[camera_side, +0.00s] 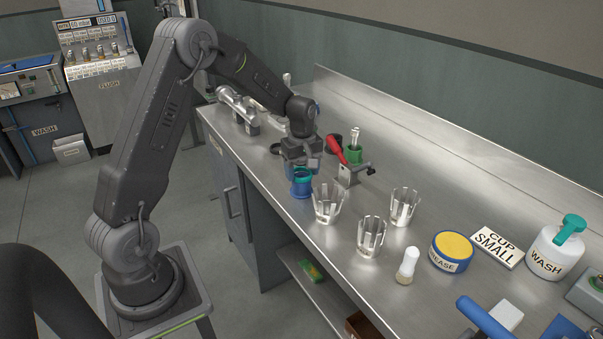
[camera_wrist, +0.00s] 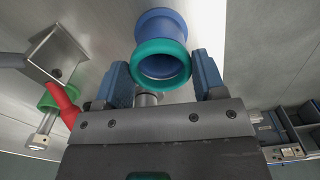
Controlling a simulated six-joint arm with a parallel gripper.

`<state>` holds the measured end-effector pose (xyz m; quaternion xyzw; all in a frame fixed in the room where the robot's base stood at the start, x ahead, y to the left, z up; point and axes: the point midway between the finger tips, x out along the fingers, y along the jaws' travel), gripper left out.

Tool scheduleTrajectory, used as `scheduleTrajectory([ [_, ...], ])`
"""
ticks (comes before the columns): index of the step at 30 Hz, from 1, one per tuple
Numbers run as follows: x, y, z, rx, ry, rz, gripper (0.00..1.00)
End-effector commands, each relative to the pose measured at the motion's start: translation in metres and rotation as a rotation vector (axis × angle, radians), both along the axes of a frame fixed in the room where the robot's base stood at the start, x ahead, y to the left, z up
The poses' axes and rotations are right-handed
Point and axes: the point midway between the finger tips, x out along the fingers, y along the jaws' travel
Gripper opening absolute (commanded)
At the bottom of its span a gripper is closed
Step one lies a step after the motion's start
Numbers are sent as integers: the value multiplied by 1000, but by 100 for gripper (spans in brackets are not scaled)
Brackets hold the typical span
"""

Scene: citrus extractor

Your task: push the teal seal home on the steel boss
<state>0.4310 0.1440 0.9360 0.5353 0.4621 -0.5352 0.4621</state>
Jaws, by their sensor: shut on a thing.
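The teal seal (camera_wrist: 163,74) is a ring on the near end of a blue flanged sleeve (camera_wrist: 160,22) in the wrist view. My gripper (camera_wrist: 160,62) has its two blue fingers either side of the seal and looks shut on it. In the side view, my gripper (camera_side: 302,164) points down at the bench, with the teal seal (camera_side: 300,172) at its tips and the blue sleeve (camera_side: 302,188) just below. A small steel cylinder (camera_wrist: 147,99) shows between the fingers, partly hidden by the palm. I cannot tell whether it is the steel boss.
A steel block (camera_side: 350,175) with a red handle (camera_side: 336,149) and a green-based part (camera_side: 354,153) stand just right of my gripper. A grease tin (camera_side: 452,250) and wash bottle (camera_side: 555,248) are farther right.

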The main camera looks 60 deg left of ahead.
Motion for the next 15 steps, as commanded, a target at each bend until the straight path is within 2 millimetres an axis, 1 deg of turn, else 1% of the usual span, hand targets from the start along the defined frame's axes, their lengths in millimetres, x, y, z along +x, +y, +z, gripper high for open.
scheduleTrajectory([
  [4, 0, 0, 4, 1, -2, 0, 41],
  [7, 1, 0, 12, 2, -3, 0, 41],
  [10, 1, 0, 27, 2, -4, 0, 41],
  [12, 1, 1, 41, 2, -5, 0, 41],
  [13, -1, 3, 46, 2, -4, 2, 41],
  [15, -15, 15, 53, 2, -3, 7, 41],
])
